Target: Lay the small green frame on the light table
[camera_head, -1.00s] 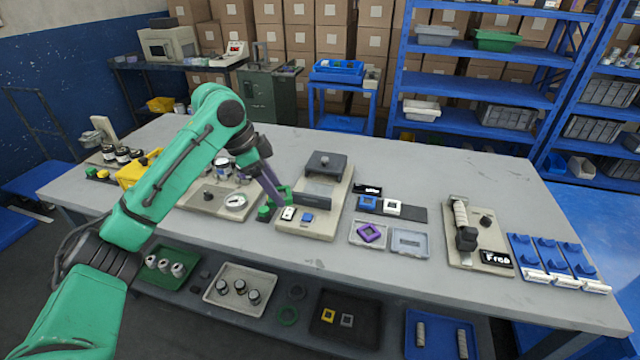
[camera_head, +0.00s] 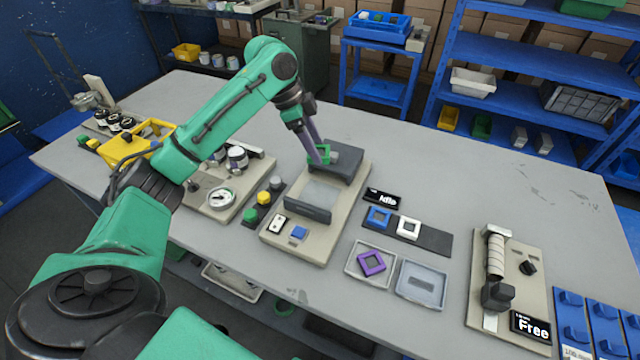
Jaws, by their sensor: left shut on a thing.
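The small green frame (camera_head: 321,150) is at the tips of my left gripper (camera_head: 317,155), which is shut on it. Gripper and frame are over the dark block at the back of a beige machine (camera_head: 340,217); the fingers partly hide the frame, and I cannot tell whether it touches the block. The machine has a pale flat panel (camera_head: 318,194), a dark bar in front of it, and white and blue buttons. No surface is labelled as the light table, so I cannot tell which one it is. My right gripper is not in view.
A dark mat (camera_head: 436,241) holds a blue frame (camera_head: 378,217) and a white frame (camera_head: 409,227). A purple frame (camera_head: 371,262) lies in a pale tray, beside another tray (camera_head: 399,290). A roller unit (camera_head: 535,275) marked "Free" stands right. The grey table's back right is clear.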

